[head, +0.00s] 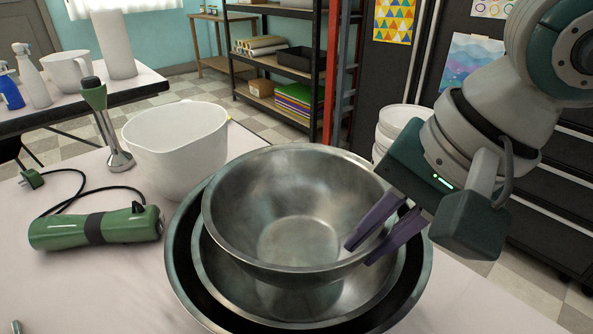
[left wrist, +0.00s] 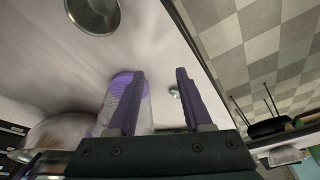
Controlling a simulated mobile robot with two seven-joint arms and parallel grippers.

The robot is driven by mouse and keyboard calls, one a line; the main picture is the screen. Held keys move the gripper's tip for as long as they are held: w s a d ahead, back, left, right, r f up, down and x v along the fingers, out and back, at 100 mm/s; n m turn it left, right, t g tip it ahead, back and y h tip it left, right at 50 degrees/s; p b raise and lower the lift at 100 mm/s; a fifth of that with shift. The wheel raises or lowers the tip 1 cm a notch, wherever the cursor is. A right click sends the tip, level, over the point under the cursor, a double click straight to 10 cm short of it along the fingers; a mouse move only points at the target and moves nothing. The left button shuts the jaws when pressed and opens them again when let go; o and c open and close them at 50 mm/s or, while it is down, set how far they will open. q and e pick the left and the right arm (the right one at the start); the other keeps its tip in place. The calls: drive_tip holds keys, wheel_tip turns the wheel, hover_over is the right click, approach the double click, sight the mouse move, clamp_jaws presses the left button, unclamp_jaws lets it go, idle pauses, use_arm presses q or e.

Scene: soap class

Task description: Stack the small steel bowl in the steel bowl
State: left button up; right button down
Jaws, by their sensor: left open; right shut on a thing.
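The small steel bowl (head: 290,225) is in the middle of the head view, tilted slightly and held at its right rim. My right gripper (head: 358,252) is shut on that rim, with purple fingers on either side of the wall. Below it is the steel bowl (head: 207,270), whose rim shows around the small bowl's left and front. The steel bowl sits inside a wider, dark-looking bowl (head: 178,262). The small bowl overlaps the steel bowl's opening; contact between them is hidden. My left gripper (left wrist: 160,82) shows only in the left wrist view, open.
A white mixing bowl (head: 178,150) stands close behind the bowls at left. A green hand blender body (head: 95,228) with a cord lies left of it, and its shaft (head: 108,130) stands upright.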

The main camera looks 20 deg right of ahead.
use_arm(q)
drive_tip(key=shift+d+f+b, duration=0.1)
drive_tip(key=shift+f+b, duration=0.55)
drive_tip(key=shift+f, duration=0.1)
use_arm(e)
drive_tip(key=shift+f, duration=0.6)
drive_tip(key=c, duration=0.9)
unclamp_jaws()
use_arm(q)
drive_tip(key=shift+r, duration=0.15)
use_arm(e)
drive_tip(key=shift+r, duration=0.1)
use_arm(q)
drive_tip(key=shift+r+p, duration=0.35)
drive_tip(key=shift+p, duration=0.1)
use_arm(e)
drive_tip(key=shift+r, duration=0.3)
drive_tip(key=shift+r+p, duration=0.6)
drive_tip(key=shift+p, duration=0.1)
use_arm(q)
drive_tip(key=shift+r+p, duration=0.5)
drive_tip(key=shift+r, duration=0.65)
use_arm(e)
drive_tip(key=shift+v, duration=5.7)
drive_tip(key=shift+s+f, duration=0.1)
